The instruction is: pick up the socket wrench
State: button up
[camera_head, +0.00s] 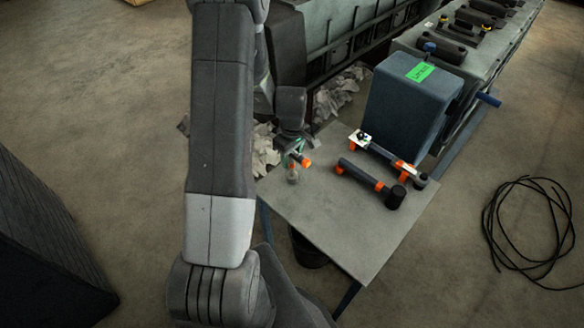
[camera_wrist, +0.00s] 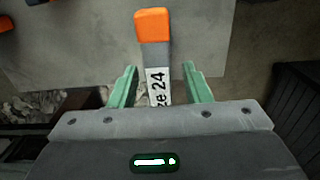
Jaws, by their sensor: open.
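Gaps show between the tool and both fingers. The gripper body hides the tool's other end, so I cannot tell whether it is the socket wrench. The tool's orange end also shows beside the gripper in the head view (camera_head: 306,163).
On the table (camera_head: 335,225) to the right lie a dark tool with orange bands and a black head (camera_head: 362,177), and a longer one (camera_head: 384,154) behind it. A blue-grey box (camera_head: 408,105) stands at the back. A cable coil (camera_head: 530,230) lies on the floor.

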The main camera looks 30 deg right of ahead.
jog(key=shift+c, duration=0.2)
grip_shut()
jog(key=shift+r, duration=0.1)
notch_tip(320, 180, up, 10)
jog(key=shift+f+b, duration=0.1)
jog(key=shift+b, duration=0.25)
jog(key=c, duration=0.7)
grip_release()
jog(key=shift+w, duration=0.1)
grip_shut()
